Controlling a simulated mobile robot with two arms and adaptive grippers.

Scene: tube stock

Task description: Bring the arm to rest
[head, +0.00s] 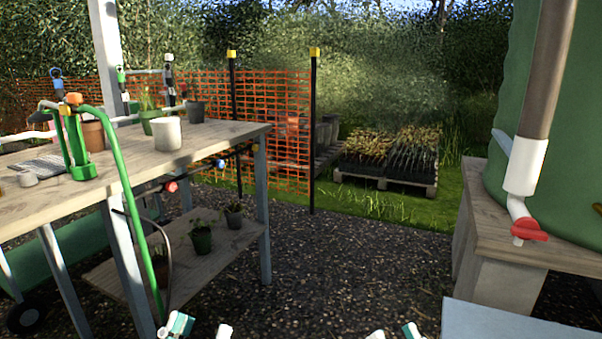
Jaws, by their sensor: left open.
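My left gripper (199,329) shows at the bottom edge of the head view, left of the middle. Its white and teal parts stand apart, with a gap between them, so it is open, and I see nothing between them. My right gripper (395,335) barely shows at the bottom edge, right of the middle. Only small white and teal tips of it are in the picture, and its jaw state is unclear. Both grippers are low, over the dark gravel, and the rest of both arms is out of view.
A wooden workbench (224,137) with pots, a white cup (167,134) and a green hose (121,170) stands at left. A green tank (497,185) with a red-handled tap (528,230) is at right. A grey-blue surface (510,322) fills the lower right. Gravel (350,265) between is clear.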

